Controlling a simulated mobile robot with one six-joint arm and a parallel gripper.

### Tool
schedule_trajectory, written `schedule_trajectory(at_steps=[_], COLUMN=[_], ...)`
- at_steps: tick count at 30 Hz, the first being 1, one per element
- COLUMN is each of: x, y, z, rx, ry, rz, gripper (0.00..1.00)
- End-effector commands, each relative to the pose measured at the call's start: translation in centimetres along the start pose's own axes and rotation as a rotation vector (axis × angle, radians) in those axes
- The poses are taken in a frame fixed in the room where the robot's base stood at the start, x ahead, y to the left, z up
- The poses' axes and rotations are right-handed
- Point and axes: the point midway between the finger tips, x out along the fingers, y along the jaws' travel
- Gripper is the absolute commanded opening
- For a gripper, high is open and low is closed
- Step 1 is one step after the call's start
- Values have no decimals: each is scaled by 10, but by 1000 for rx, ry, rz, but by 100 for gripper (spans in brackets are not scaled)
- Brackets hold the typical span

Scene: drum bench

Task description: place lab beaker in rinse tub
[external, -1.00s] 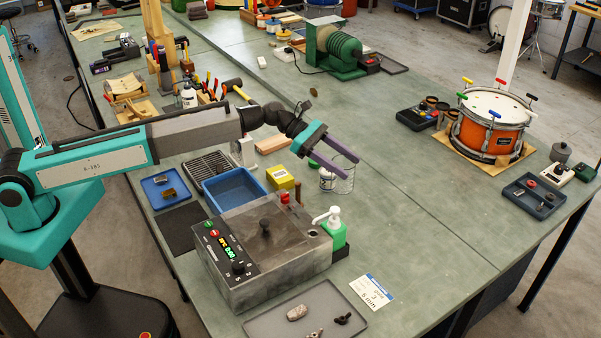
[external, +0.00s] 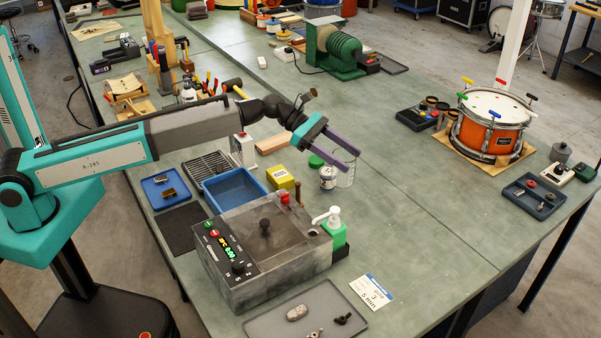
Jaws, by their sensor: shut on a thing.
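The lab beaker (external: 345,174) is clear and looks upright. My gripper (external: 352,160) is shut on it near its rim, with the purple-grey fingers reaching from the upper left. I cannot tell whether the beaker's base touches the bench. The rinse tub (external: 228,202), a blue rectangular basin, stands to the left of my gripper, behind the grey machine. It looks empty in its visible part.
A small jar (external: 328,178) and a green lid (external: 316,161) are close beside the beaker. A yellow box (external: 281,178) stands between beaker and tub. The grey machine (external: 262,250) and green soap bottle (external: 334,229) stand in front.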

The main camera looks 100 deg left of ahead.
Motion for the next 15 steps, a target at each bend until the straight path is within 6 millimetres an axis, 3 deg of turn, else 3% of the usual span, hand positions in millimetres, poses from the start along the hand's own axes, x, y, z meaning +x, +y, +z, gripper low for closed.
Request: schedule_trajectory(at_steps=[8,15], x=[-15,-51], y=[0,-13], z=[34,13], rx=[1,16], ry=[-1,15], rz=[-1,-55], gripper=[19,19])
